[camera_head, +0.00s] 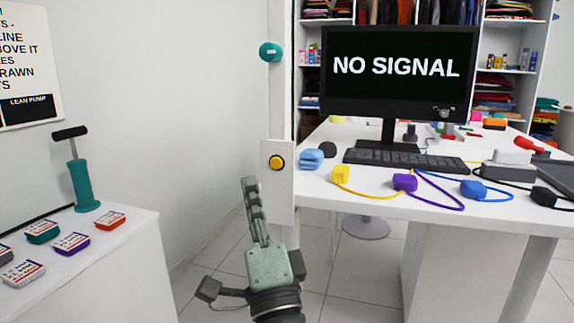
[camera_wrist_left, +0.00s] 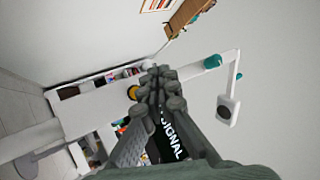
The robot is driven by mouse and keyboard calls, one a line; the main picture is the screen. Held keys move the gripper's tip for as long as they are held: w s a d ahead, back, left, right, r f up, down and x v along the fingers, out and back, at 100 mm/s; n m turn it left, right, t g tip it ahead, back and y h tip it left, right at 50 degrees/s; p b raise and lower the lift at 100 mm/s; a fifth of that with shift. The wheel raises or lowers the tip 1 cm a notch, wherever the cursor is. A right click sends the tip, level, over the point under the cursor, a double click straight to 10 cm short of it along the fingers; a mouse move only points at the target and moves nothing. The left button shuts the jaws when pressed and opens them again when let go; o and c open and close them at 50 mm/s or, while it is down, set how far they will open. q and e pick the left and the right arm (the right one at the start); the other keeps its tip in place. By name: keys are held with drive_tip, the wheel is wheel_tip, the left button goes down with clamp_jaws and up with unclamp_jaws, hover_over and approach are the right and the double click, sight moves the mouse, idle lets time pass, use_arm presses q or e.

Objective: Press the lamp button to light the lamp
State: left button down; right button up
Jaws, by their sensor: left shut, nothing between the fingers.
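A round yellow button (camera_head: 277,162) sits on a white plate (camera_head: 284,190) fixed to a white post. My left gripper (camera_head: 249,184) is shut and empty, its fingers pointing up, just below and left of the button in the head view. A visible gap separates the fingertips from the button in that picture; the depth between them is hard to tell. In the left wrist view the shut fingers (camera_wrist_left: 160,72) partly cover the yellow button (camera_wrist_left: 132,92). I cannot clearly identify the lamp. My right gripper is out of view.
A teal knob (camera_head: 270,52) is on the post above. A desk (camera_head: 400,205) with a monitor (camera_head: 398,66), keyboard and coloured cables stands right. A white cabinet (camera_head: 120,265) with a teal pump (camera_head: 83,185) stands left. Open floor lies between.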

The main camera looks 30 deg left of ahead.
sight(276, 163)
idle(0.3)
use_arm(q)
drive_tip(key=shift+w+a+p, duration=0.15)
drive_tip(key=shift+w+a, duration=0.2)
drive_tip(key=shift+w, duration=1.1)
drive_tip(key=shift+w+a+p, duration=0.1)
drive_tip(key=shift+w+a, duration=0.25)
drive_tip(key=shift+w, duration=1.05)
drive_tip(key=shift+w+a+p, duration=0.15)
drive_tip(key=shift+w+a, duration=0.2)
drive_tip(key=shift+w, duration=1.1)
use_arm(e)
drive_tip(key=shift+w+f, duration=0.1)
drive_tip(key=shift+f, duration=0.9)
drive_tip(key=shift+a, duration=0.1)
use_arm(q)
drive_tip(key=shift+w+b, duration=0.25)
drive_tip(key=shift+b, duration=0.1)
drive_tip(key=shift+w+a, duration=0.1)
drive_tip(key=shift+w, duration=0.05)
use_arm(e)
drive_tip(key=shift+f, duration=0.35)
